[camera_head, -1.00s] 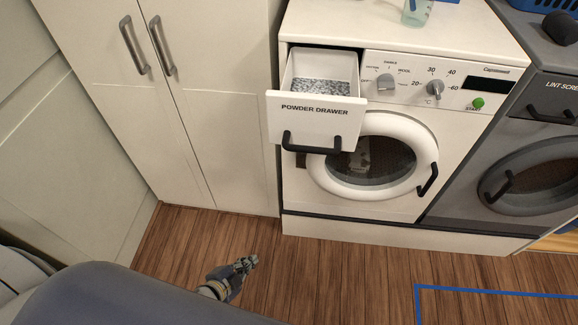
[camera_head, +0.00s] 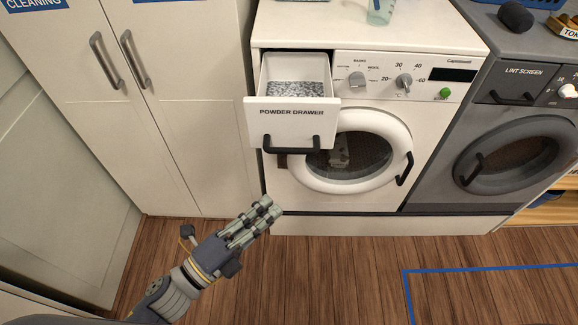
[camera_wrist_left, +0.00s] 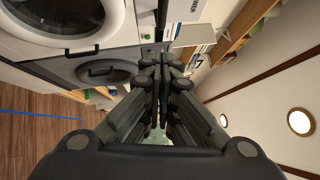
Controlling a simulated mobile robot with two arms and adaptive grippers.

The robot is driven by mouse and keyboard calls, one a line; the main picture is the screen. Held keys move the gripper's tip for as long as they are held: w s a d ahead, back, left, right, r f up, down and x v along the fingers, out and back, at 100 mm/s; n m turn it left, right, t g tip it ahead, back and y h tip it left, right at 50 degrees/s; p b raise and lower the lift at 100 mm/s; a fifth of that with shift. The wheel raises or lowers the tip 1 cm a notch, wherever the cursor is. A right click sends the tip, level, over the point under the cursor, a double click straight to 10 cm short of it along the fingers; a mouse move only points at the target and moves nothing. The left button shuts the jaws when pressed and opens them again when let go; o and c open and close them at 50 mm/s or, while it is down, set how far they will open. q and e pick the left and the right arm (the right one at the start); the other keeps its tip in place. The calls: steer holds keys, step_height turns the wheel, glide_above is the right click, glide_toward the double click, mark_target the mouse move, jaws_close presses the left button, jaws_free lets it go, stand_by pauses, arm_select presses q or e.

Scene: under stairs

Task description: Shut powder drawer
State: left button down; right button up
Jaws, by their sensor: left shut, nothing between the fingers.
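The powder drawer (camera_head: 290,115) is pulled out of the upper left of the white washing machine (camera_head: 370,110). Grey-white powder (camera_head: 297,89) lies inside it, and a dark handle (camera_head: 291,146) is on its front. My left gripper (camera_head: 266,208) is shut and empty, below and a little left of the drawer, apart from it, over the floor. My right gripper does not show.
The washer's round door (camera_head: 350,150) is closed below the drawer. A grey dryer (camera_head: 515,140) stands to the right and white cupboards (camera_head: 120,110) to the left. A cup (camera_head: 380,12) stands on the washer. The wooden floor in front, with blue tape (camera_head: 490,268), is clear.

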arm_select(q)
steer(key=w+d+r+p, duration=0.1)
steer(key=w+d+p, duration=0.2)
steer(key=w+d, duration=0.2)
steer(key=w, duration=0.3)
steer(key=shift+w+r+p, duration=0.35)
steer(key=shift+w+p, duration=0.05)
steer(key=shift+w, duration=0.1)
steer(key=w+b, duration=0.6)
steer(key=w, duration=1.3)
steer(key=shift+f+b, duration=0.1)
steer(key=shift+b, duration=0.2)
steer(key=shift+w, duration=0.25)
steer(key=shift+a+r, duration=0.15)
steer(key=shift+r, duration=0.05)
steer(key=shift+f, duration=0.1)
